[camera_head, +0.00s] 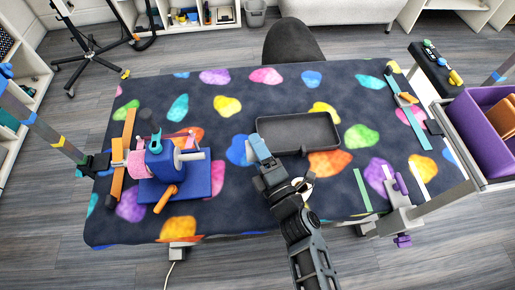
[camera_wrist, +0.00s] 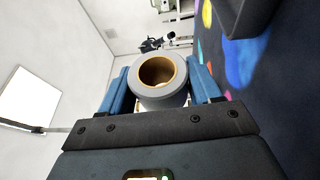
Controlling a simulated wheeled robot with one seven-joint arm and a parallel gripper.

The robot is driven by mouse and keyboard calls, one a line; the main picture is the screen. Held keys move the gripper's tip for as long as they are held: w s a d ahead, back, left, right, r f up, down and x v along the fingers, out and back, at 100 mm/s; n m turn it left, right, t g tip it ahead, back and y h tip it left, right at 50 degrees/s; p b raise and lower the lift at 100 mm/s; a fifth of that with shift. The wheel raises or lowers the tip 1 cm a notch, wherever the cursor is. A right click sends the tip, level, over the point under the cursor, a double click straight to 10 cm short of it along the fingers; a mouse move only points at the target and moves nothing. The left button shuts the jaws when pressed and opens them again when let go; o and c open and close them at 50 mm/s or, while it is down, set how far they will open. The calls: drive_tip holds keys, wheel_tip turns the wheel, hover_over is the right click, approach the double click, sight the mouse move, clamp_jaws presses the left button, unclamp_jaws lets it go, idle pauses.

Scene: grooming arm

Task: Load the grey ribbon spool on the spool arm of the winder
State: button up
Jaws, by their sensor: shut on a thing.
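A grey ribbon spool (camera_wrist: 160,84) with a brown hollow core sits between the blue fingers of my gripper (camera_wrist: 160,92) in the wrist view. The fingers are shut on its sides, and its open core faces the camera. In the head view my gripper (camera_head: 260,148) is left of the black tray, above the table; I cannot clearly make out the spool there. The winder (camera_head: 182,188) stands to its left, with a blue base and an orange handle. A bare grey rod (camera_head: 194,155), seemingly the spool arm, points right from it. A pink roll (camera_head: 137,163) is on its left side.
An empty black tray (camera_head: 298,132) lies just right of my gripper. The dark patterned table (camera_head: 225,185) is clear between gripper and winder. A white round thing (camera_head: 304,187) is partly hidden by my arm. A grey and purple clamp (camera_head: 400,210) stands at the right edge.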

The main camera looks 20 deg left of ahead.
sight(201, 155)
drive_tip(key=shift+s+a+f+b, duration=0.1)
drive_tip(key=shift+s+a+b, duration=0.45)
drive_tip(key=shift+a+b, duration=0.25)
drive_tip(key=shift+s+a+f+b, duration=0.1)
drive_tip(key=shift+s+a+b, duration=0.5)
drive_tip(key=shift+a, duration=0.35)
drive_tip(key=shift+s+a+f+b, duration=0.1)
drive_tip(key=shift+s+a+b, duration=0.35)
drive_tip(key=shift+a+b, duration=0.4)
drive_tip(key=shift+s+a+r+b, duration=0.15)
drive_tip(key=shift+s+a+b, duration=0.1)
drive_tip(key=shift+a+b, duration=0.15)
drive_tip(key=shift+s+a+r+b, duration=0.15)
drive_tip(key=shift+s+a+b, duration=0.1)
drive_tip(key=shift+a, duration=0.2)
drive_tip(key=shift+s+a+b, duration=0.15)
drive_tip(key=shift+a+b, duration=0.15)
drive_tip(key=shift+b, duration=0.1)
drive_tip(key=shift+s+a+f+b, duration=0.2)
drive_tip(key=shift+a+b, duration=0.25)
drive_tip(key=shift+b, duration=0.3)
drive_tip(key=shift+s+a+r+b, duration=0.1)
drive_tip(key=shift+s+a+b, duration=0.35)
drive_tip(key=shift+a+b, duration=0.4)
drive_tip(key=shift+s+a+b, duration=0.45)
drive_tip(key=shift+a+b, duration=0.05)
drive_tip(key=shift+b, duration=0.65)
drive_tip(key=shift+s+a+r+b, duration=0.1)
drive_tip(key=shift+s+a+b, duration=0.1)
drive_tip(key=shift+a+b, duration=0.1)
